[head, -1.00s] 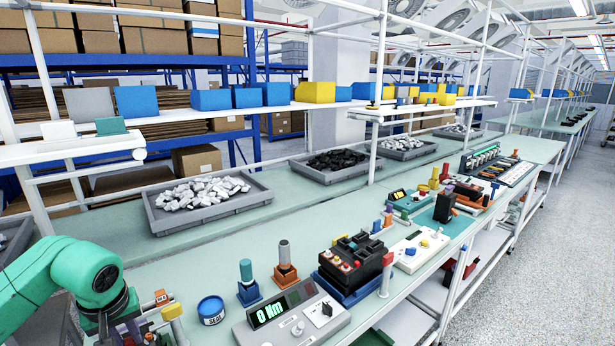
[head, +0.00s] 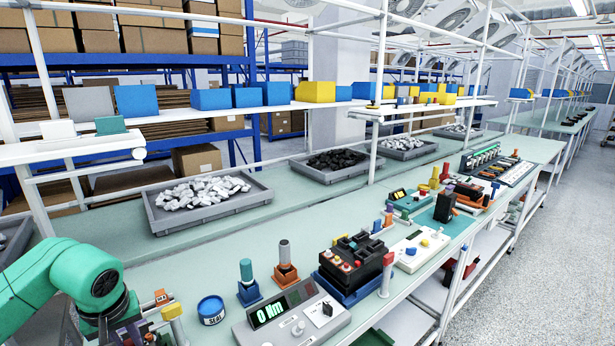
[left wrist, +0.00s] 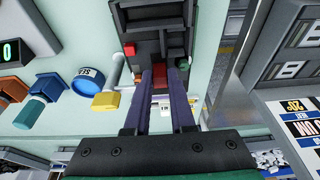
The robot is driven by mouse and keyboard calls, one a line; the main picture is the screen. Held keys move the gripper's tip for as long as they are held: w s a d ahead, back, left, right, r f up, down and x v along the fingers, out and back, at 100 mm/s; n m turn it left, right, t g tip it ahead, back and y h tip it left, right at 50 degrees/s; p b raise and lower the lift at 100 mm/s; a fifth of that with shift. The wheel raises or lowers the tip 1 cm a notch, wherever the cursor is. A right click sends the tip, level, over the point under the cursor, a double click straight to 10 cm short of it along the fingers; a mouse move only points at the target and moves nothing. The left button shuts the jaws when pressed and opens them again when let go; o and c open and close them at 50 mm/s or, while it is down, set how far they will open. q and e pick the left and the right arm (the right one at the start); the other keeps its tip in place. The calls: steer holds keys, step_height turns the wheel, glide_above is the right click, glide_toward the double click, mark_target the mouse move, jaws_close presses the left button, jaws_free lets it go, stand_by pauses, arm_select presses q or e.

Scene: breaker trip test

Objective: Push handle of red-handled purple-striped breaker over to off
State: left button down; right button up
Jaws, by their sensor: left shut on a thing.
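My left gripper (left wrist: 172,80) shows in the left wrist view with its two dark purple fingers close together. A small red piece (left wrist: 173,77), which looks like the red breaker handle, sits between the fingertips. A white labelled piece (left wrist: 164,108) shows between the fingers nearer the palm. In the head view my left arm covers this spot. My right gripper is not in view.
A yellow-capped post (head: 172,311), a blue labelled tin (head: 211,310), a blue-based plug (head: 247,283) and a meter with a green display (head: 290,313) stand right of my left arm. A grey tray of white parts (head: 208,202) lies behind. Green bench between is clear.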

arm_select(q)
steer(key=shift+d+f, duration=0.1)
steer(key=shift+s+d, duration=0.25)
steer(key=shift+s, duration=0.1)
steer(key=shift+f, duration=0.15)
steer(key=shift+s+d+f+b, duration=0.15)
steer(key=shift+s+d+b, duration=0.05)
steer(key=shift+s+b, duration=0.15)
